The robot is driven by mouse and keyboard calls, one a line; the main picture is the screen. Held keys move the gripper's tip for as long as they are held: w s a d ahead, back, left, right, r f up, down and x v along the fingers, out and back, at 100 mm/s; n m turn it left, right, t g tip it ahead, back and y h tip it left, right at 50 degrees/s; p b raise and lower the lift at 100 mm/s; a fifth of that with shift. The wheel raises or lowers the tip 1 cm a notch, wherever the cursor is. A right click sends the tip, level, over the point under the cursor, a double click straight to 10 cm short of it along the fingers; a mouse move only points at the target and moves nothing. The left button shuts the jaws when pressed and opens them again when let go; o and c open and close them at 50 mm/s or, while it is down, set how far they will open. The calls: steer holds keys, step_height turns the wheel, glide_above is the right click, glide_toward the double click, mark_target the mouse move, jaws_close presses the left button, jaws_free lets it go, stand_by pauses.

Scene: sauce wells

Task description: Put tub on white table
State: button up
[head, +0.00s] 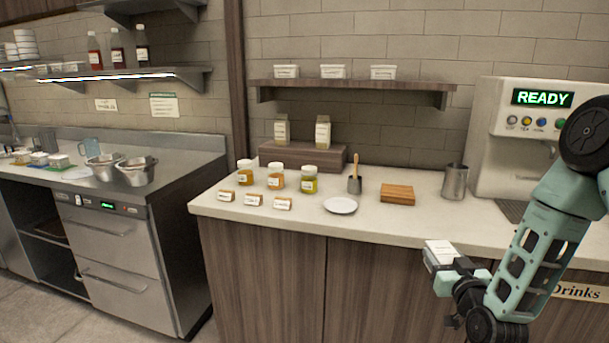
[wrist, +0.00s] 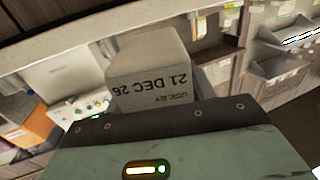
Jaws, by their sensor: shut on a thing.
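A small white tub (head: 438,250) is held in my gripper (head: 450,270), which is shut on it. The tub is in the air in front of the front edge of the white-topped counter (head: 400,225). In the wrist view the tub (wrist: 150,70) stands out beyond the gripper, its printed "21 DEC 26" upside down. The gripper's fingertips are mostly hidden there. No separate white table shows besides this counter.
On the counter stand a white plate (head: 340,205), a wooden block (head: 397,194), several jars (head: 276,178), a metal pitcher (head: 454,183) and a drinks machine (head: 510,130). A shelf (head: 350,84) above holds white tubs. The front strip right of the plate is clear.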

steer(key=s+f, duration=1.6)
steer(key=f, duration=0.1)
steer(key=shift+w+r, duration=0.25)
steer(key=shift+r, duration=0.1)
stand_by(0.4)
steer(key=shift+d, duration=0.1)
stand_by(0.4)
steer(key=shift+w, duration=0.1)
